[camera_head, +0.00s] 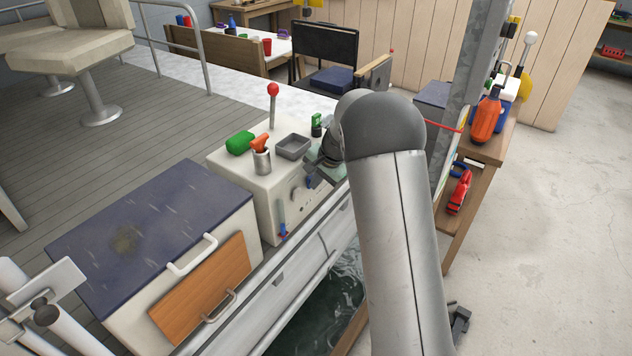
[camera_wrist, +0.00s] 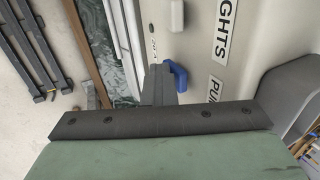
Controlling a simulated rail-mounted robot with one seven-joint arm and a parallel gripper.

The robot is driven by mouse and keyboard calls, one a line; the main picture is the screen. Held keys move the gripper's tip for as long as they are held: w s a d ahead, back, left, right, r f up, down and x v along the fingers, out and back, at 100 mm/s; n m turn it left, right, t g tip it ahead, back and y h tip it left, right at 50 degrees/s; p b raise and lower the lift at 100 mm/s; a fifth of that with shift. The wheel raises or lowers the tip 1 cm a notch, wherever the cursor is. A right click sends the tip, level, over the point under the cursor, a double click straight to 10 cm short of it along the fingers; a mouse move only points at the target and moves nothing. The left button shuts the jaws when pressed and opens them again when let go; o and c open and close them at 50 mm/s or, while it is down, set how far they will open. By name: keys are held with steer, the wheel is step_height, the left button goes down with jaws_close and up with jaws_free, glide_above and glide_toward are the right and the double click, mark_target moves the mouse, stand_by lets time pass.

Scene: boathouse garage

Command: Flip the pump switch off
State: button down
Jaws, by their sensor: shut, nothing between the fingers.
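The pump switch, a blue toggle (camera_wrist: 180,76), sticks out of the white console panel beside a label of which only "PU" shows in the wrist view. It appears as a small blue spot on the console front (camera_head: 309,182) in the head view. My gripper (camera_wrist: 158,80) is shut and empty, with its dark fingertips right beside the blue toggle. Whether they touch it, I cannot tell. A pale switch (camera_wrist: 177,15) sits near the "LIGHTS" label (camera_wrist: 222,38). In the head view my arm hides most of my gripper.
The white console (camera_head: 238,178) carries a red-knobbed lever (camera_head: 273,104), a grey tray (camera_head: 293,146), a green item (camera_head: 240,142) and a metal cup with an orange item (camera_head: 261,160). Water (camera_head: 335,300) lies below the boat's side. A wooden bench (camera_head: 490,155) stands to the right.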

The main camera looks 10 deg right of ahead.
steer(key=s+d+r+b, duration=0.3)
steer(key=s+d+r, duration=0.3)
steer(key=r, duration=0.2)
steer(key=shift+s+r, duration=0.15)
steer(key=shift+r, duration=0.25)
steer(key=shift+d, duration=0.1)
